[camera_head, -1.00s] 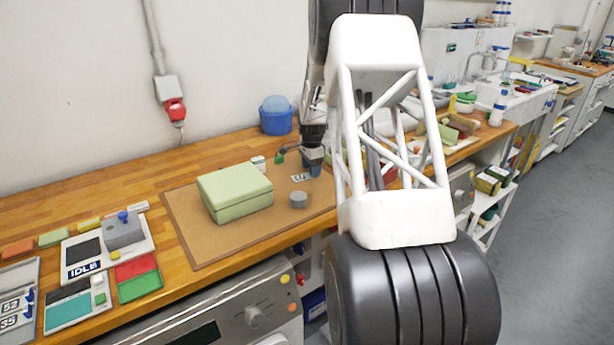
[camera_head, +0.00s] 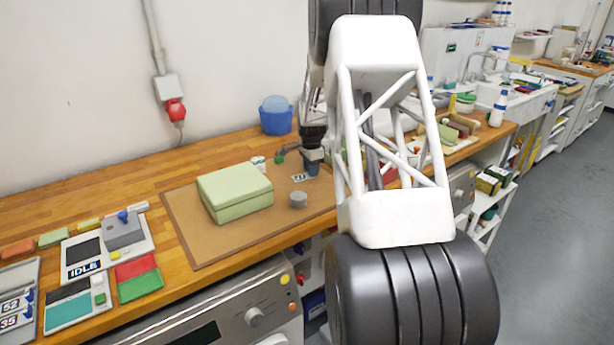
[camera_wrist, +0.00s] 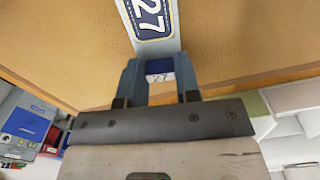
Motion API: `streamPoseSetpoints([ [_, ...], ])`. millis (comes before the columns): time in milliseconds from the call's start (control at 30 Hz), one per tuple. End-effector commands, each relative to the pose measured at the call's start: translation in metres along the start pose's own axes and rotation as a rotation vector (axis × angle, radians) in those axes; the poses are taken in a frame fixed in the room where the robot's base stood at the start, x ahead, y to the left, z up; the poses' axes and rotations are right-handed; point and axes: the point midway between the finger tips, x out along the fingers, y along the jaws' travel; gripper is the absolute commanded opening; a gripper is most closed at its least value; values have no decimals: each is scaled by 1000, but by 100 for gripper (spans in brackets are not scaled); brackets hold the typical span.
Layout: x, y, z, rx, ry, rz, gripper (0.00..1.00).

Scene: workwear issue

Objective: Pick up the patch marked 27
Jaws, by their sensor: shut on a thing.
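The patch marked 27 (camera_wrist: 152,18) is dark blue with white digits and a pale border. I cannot tell whether the patch is clear of the mat.
A pale green box (camera_head: 235,192) and a grey cylinder (camera_head: 298,200) stand on the mat to the left of my gripper. A blue tub (camera_head: 276,120) stands by the wall. Panels and coloured pads fill the bench's left end. My white arm link hides part of the bench.

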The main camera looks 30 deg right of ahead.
Motion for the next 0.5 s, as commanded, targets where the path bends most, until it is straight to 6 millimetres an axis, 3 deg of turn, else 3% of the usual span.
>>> streamPoseSetpoints([
  [500,-10,0,0,0,1,-2,9],
])
